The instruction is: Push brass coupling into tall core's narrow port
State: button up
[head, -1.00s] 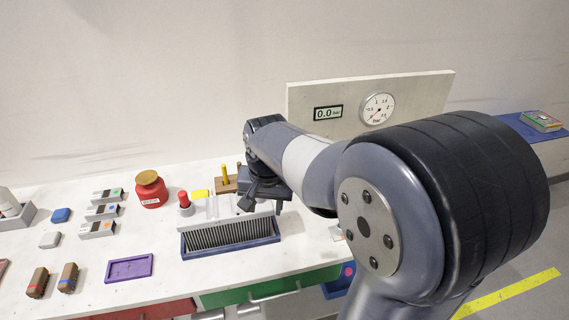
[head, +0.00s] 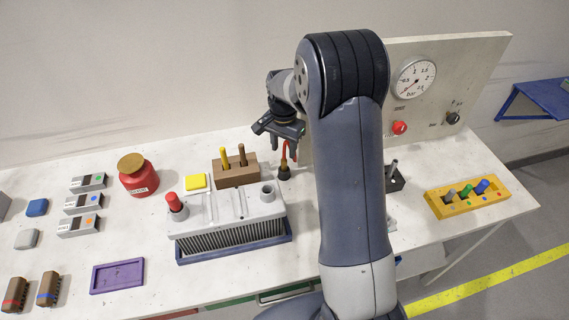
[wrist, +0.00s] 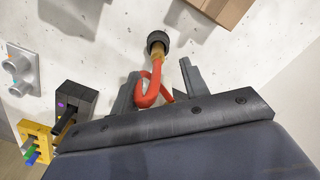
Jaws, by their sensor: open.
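A red hose (head: 290,155) ends in a coupling (head: 284,172) with a dark collar, beside the brown wooden block. In the wrist view the coupling (wrist: 157,44) shows a black ring and a brass-coloured neck. My gripper (head: 282,143) is open above it, pointing down. In the wrist view the red hose (wrist: 150,92) passes between the fingers of my gripper (wrist: 158,82); contact cannot be told. The grey finned core (head: 230,228) has a red plug (head: 173,201) in its left port and an open right port (head: 267,189).
The core sits in a blue tray (head: 235,254). The wooden block (head: 236,174) with two pegs stands behind it. A red jar (head: 138,177) and a yellow pad (head: 195,182) are to the left. A gauge panel (head: 450,75) stands behind my arm. A yellow rack (head: 480,197) is at right.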

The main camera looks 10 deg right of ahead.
aim_at(284, 158)
jog(key=shift+s+f+p, duration=0.2)
jog(key=shift+f+p, duration=0.8)
jog(key=shift+f, duration=1.85)
jog(key=shift+c, duration=0.5)
grip_shut()
